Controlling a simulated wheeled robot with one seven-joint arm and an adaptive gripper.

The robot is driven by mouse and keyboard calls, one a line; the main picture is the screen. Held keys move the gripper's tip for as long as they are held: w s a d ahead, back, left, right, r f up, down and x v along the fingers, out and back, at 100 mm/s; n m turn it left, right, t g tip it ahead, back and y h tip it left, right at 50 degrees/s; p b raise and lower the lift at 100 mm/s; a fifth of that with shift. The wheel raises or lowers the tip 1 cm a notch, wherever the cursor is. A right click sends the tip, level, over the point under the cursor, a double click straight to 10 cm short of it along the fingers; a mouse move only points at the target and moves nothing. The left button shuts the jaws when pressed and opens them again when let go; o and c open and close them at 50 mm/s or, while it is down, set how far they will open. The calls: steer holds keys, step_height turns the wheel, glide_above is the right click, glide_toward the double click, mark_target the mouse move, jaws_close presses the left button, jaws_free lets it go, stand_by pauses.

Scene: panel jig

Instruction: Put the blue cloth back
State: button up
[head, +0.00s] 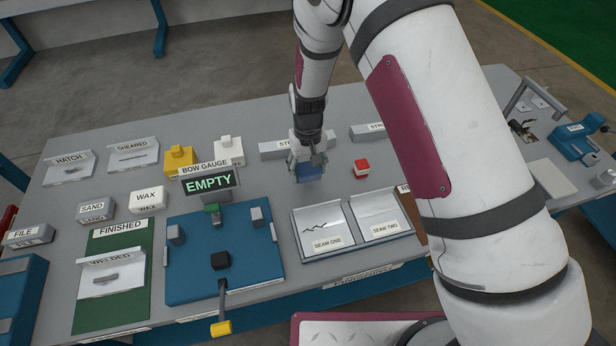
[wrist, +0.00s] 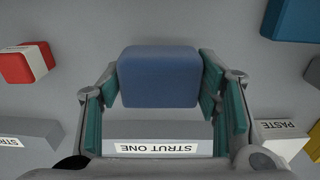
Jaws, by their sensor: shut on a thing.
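The blue cloth (head: 308,174) looks like a small rounded blue block. It sits between the fingers of my gripper (head: 306,164), which is shut on it. In the wrist view the cloth (wrist: 158,78) fills the space between the teal finger pads of my gripper (wrist: 160,70). In the head view it is low over the grey table, in front of the strut one block and behind the seam trays. I cannot tell whether its underside touches the table.
The strut one block (wrist: 155,132) lies close by. A red and white block (head: 362,168) stands to the right. The seam one tray (head: 325,232) is in front. A blue fixture (head: 190,285) with an EMPTY sign (head: 209,184) stands left. A white block (head: 229,150) is at the back left.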

mark_target(308, 178)
steer(key=shift+f, duration=1.95)
steer(key=shift+f, duration=0.1)
steer(key=o, duration=1.2)
steer(key=shift+o, duration=0.2)
